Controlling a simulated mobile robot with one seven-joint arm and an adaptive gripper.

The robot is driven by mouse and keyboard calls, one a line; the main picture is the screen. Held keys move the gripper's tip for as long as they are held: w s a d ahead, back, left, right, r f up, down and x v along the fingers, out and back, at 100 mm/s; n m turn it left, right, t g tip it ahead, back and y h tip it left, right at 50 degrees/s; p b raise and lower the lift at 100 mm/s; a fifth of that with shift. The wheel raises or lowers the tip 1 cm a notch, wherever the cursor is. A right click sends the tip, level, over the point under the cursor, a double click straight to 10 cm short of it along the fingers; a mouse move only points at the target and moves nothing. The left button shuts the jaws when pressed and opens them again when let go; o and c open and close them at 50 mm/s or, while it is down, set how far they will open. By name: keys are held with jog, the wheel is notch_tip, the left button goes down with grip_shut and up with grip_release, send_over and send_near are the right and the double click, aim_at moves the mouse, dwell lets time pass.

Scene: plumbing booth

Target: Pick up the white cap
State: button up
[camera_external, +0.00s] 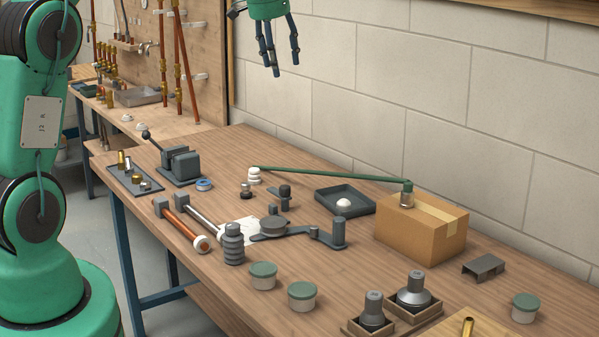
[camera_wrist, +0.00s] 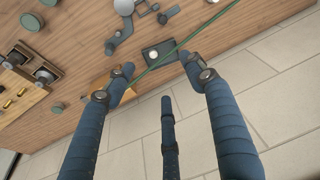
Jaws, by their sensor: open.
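A small white domed cap (camera_external: 343,204) sits in a shallow dark tray (camera_external: 325,197) on the wooden bench, left of the cardboard box. In the wrist view the cap (camera_wrist: 154,55) shows as a pale round spot in the tray (camera_wrist: 147,62), beyond my fingers. My three-fingered gripper (camera_external: 279,62) is open and empty, high above the back of the bench near the wall. In the wrist view my gripper (camera_wrist: 160,82) has its fingers spread, with nothing between them. Stacked white rounded pieces (camera_external: 254,175) stand farther left, at the end of a green rod.
The long green rod (camera_external: 330,174) runs behind the tray to a fitting on the cardboard box (camera_external: 423,229). A block wall (camera_external: 420,95) borders the bench's back. Grey clamp-like parts (camera_external: 325,236) stand in front of the tray. Lidded tubs (camera_external: 302,296) line the front.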

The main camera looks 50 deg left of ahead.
jog(key=w+a+f+p, duration=0.1)
jog(key=w+a+f, duration=0.3)
jog(key=a+f, duration=0.25)
jog(key=w+a+f, duration=0.3)
jog(key=a+f, duration=0.2)
jog(key=a, duration=0.3)
jog(key=n+g+p, duration=0.2)
send_over(254, 169)
jog(key=s, duration=0.1)
notch_tip(254, 169, down, 16)
jog(key=shift+s+f, duration=0.1)
jog(key=shift+s, duration=0.1)
jog(key=shift+f, duration=0.1)
jog(key=shift+w+a+f+b, duration=0.15)
jog(key=shift+w+f, duration=0.1)
jog(key=shift+f, duration=1.85)
jog(key=shift+w+d+f+b, duration=0.15)
jog(key=shift+w+f, duration=0.1)
jog(key=shift+f, duration=1.85)
jog(key=shift+a+f, duration=0.1)
jog(key=shift+f, duration=0.05)
jog(key=shift+w+f, duration=0.15)
jog(key=shift+f, duration=1.05)
jog(key=shift+w+f, duration=0.15)
jog(key=shift+f, duration=1.05)
